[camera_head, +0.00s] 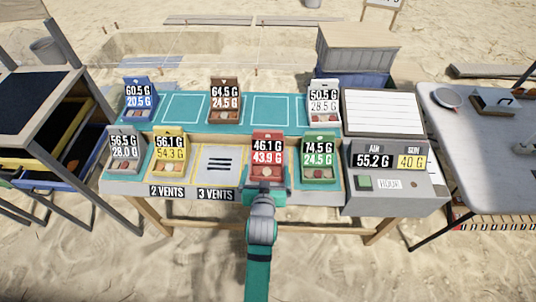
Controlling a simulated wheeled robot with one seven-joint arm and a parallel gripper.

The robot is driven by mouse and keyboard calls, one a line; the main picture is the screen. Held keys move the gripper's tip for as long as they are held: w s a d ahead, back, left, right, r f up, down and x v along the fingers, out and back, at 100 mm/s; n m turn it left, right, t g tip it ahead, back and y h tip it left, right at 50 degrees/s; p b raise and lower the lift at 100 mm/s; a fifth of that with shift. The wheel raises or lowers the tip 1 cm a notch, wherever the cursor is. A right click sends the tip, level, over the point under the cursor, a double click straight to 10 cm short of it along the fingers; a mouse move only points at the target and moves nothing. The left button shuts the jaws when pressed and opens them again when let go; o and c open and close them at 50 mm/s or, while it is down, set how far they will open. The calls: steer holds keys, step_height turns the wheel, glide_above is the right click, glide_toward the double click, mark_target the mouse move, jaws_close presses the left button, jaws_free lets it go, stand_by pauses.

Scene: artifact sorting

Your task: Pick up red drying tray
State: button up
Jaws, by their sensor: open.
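The red drying tray (267,138) stands in the front row of the table, right of the middle, with a label reading 46.1 G and 43.9 G. Pale and reddish pieces lie in its front part. My gripper (264,187) is at the front edge of the table, just in front of the red tray and lined up with it. It is open. Its fingertips are small and partly hidden by my wrist, so I cannot tell whether they touch the tray.
A green tray (319,141) stands close right of the red one. A vented panel (219,165) lies left, then a yellow tray (170,140) and a grey tray (124,145). Blue (139,90), brown (225,90) and white (324,92) trays stand behind. A scale (390,185) is right.

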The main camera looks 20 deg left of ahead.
mark_target(267, 158)
steer(key=x, duration=1.1)
steer(key=shift+r, duration=0.2)
steer(key=c, duration=0.9)
